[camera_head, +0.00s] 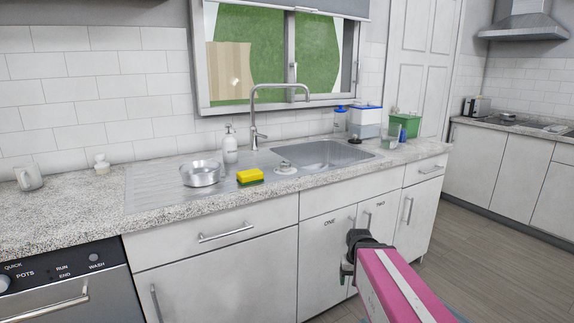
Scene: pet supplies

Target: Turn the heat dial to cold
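No dial marked heat or cold shows in the head view. A pale round knob (4,283) is cut off by the left edge, on the dark dishwasher front (62,293). The words QUICK and POTS stand near the knob; RUN, END and WASH stand to its right. My gripper (347,270) is at the lower centre right, at the end of my pink and white arm, in front of the cupboard doors marked ONE and TWO. It is far to the right of the knob. Its fingers are too small and hidden to tell open from shut.
The speckled counter (75,220) holds a metal pot (200,174), a yellow sponge (249,176), a soap bottle (230,146), a mug (28,178) and the sink (330,155). Containers stand at its right end. Wooden floor (480,262) is clear at right.

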